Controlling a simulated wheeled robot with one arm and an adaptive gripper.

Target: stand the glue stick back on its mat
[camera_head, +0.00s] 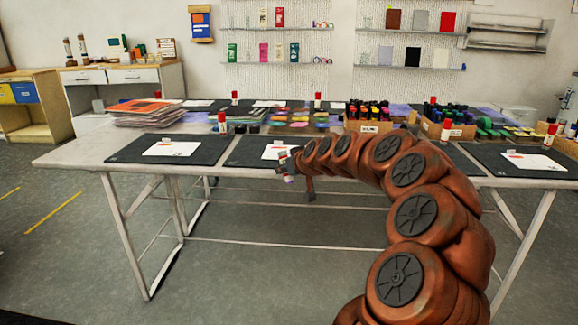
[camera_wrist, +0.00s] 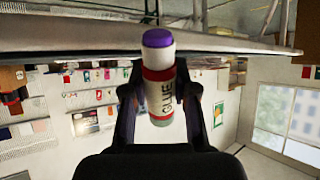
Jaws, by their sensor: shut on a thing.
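My gripper (camera_head: 286,163) is shut on the glue stick, at the front edge of the table. In the wrist view, my gripper (camera_wrist: 159,90) has a finger on each side of the glue stick (camera_wrist: 158,84). It is a white tube with red bands, a purple end and GLUE lettering. Its purple end points to the top of that picture, towards the table edge. A dark mat (camera_head: 240,157) with a white sheet lies just behind my gripper; my arm hides its right part. I cannot tell which mat is the glue stick's own.
Other dark mats (camera_head: 121,155) (camera_head: 556,168) lie along the table (camera_head: 70,158). Red-capped glue sticks (camera_head: 222,122) (camera_head: 550,135) stand near them. Cartons of bottles (camera_head: 370,127) and a paper stack (camera_head: 140,118) stand behind. My arm covers the table's middle right.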

